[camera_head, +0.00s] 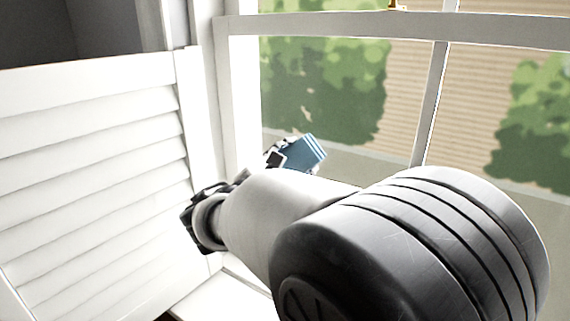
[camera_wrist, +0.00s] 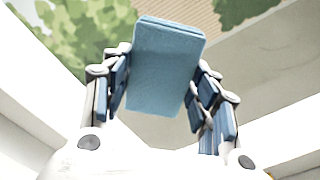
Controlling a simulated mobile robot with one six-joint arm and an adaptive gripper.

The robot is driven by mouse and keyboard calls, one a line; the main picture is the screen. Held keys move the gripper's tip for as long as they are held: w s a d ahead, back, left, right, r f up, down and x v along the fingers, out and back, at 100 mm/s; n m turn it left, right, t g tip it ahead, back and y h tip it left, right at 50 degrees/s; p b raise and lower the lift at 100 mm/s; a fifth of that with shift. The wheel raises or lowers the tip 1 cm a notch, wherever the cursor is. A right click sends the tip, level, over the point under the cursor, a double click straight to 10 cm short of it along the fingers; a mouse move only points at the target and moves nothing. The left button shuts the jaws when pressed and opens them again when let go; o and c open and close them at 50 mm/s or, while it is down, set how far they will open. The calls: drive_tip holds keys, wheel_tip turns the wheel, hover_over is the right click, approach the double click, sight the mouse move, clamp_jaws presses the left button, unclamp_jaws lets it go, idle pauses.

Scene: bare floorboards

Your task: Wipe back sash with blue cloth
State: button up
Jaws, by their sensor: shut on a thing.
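The blue cloth (camera_head: 309,153) is a folded blue pad at the end of my arm in the head view, in front of the window's lower left pane. In the wrist view the cloth (camera_wrist: 164,68) sits upright between the two fingers. My gripper (camera_wrist: 161,92) is shut on it. The window sash (camera_head: 228,75) is white, with a horizontal rail across the top and a thin upright bar between panes. I cannot tell whether the cloth touches the glass. My arm hides the lower part of the window in the head view.
A white louvred shutter (camera_head: 95,165) stands open at the left, close to my wrist. A white sill (camera_head: 215,300) runs below the window. A brass-coloured latch (camera_head: 393,4) sits on the top rail. Green bushes and a tan sided wall show outside.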

drive_tip(key=shift+s+d, duration=1.1)
drive_tip(key=shift+d, duration=0.45)
drive_tip(key=shift+s+d, duration=1.15)
drive_tip(key=shift+d, duration=0.45)
drive_tip(key=shift+s+d, duration=1.1)
drive_tip(key=shift+d, duration=0.45)
drive_tip(key=v, duration=0.6)
drive_tip(key=shift+a, duration=0.1)
drive_tip(key=v, duration=0.2)
drive_tip(key=shift+s+a, duration=0.2)
drive_tip(key=shift+s, duration=0.15)
drive_tip(key=shift+f, duration=0.1)
